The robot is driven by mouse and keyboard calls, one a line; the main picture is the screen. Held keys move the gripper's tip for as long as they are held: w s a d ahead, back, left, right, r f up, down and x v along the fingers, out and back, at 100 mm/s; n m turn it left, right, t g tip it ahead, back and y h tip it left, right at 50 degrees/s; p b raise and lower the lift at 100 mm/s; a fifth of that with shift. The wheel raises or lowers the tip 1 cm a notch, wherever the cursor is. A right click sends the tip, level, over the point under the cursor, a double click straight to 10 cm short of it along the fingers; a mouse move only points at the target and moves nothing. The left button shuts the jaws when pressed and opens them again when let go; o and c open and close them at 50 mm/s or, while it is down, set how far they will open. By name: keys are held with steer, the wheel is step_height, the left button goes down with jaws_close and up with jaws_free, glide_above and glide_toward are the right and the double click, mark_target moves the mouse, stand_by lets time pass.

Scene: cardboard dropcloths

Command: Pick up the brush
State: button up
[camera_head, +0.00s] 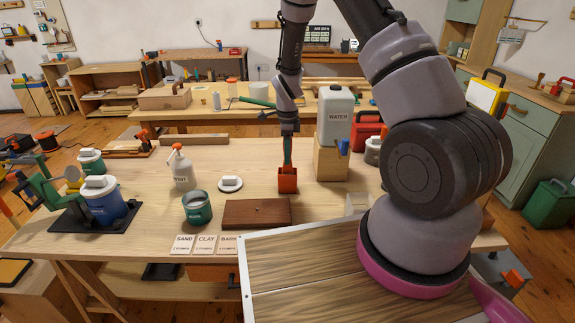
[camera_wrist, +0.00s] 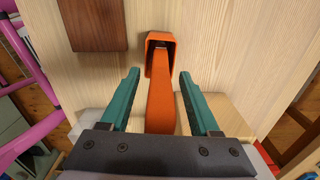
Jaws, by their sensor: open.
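An orange cup-like holder (camera_head: 287,183) stands on the workbench, and its square rim shows in the wrist view (camera_wrist: 161,38). A long orange piece, which looks like the brush (camera_wrist: 161,95), stands in the holder and rises toward the wrist camera. Its lower end is hidden inside the holder. My gripper (camera_wrist: 158,85) is open, with one teal finger on each side of the orange piece and a visible gap on both sides. In the head view my gripper (camera_head: 288,150) points down just above the holder, and its fingers hide most of the brush.
A dark wooden board (camera_head: 257,213) lies just in front of the holder. A white water container (camera_head: 334,110) on a wooden block (camera_head: 330,165) stands close on the right. A green tin (camera_head: 197,208), a spray bottle (camera_head: 182,172) and a white lid (camera_head: 230,184) are to the left.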

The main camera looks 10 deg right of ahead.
jaws_close()
